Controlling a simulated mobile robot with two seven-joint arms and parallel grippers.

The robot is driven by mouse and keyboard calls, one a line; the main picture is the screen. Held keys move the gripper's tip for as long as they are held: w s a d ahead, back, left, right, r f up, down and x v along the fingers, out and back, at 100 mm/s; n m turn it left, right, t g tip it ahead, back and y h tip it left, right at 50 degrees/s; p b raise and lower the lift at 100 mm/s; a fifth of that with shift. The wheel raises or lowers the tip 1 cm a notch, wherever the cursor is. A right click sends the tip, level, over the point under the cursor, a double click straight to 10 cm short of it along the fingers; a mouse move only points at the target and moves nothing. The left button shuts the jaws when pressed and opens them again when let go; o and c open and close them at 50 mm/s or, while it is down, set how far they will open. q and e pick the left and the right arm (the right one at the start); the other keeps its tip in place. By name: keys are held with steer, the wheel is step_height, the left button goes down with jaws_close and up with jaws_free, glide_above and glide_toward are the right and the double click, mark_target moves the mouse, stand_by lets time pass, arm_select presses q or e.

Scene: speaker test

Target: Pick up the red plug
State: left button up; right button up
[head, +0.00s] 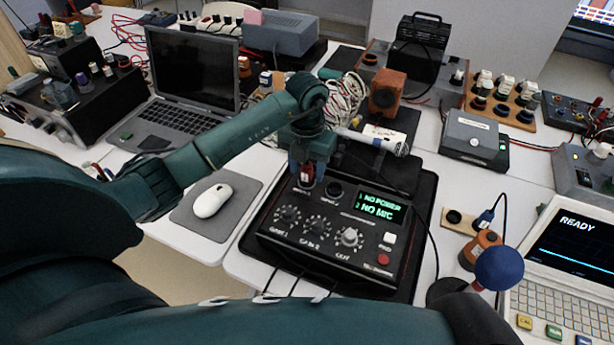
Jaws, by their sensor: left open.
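The red plug (307,173) is at the upper left of a black control box (270,241), by its top row of sockets. Whether it sits in a socket cannot be made out. My left gripper (308,174) comes down over the plug from above. Its jaws are open, with a finger on each side of the plug, and they partly hide it. The box's screen (378,207) reads "NO POWER" and "NO MIC" in green.
A microphone (372,142) lies behind the box. A laptop (190,85) and a white mouse (212,200) on a grey mat are at the left. A blue ball-topped object (499,268) and a "READY" terminal (575,250) stand at the right. Cables run around the box.

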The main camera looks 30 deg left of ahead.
arm_select(q)
steer(key=shift+r, duration=0.1)
jaws_close()
stand_by(0.3)
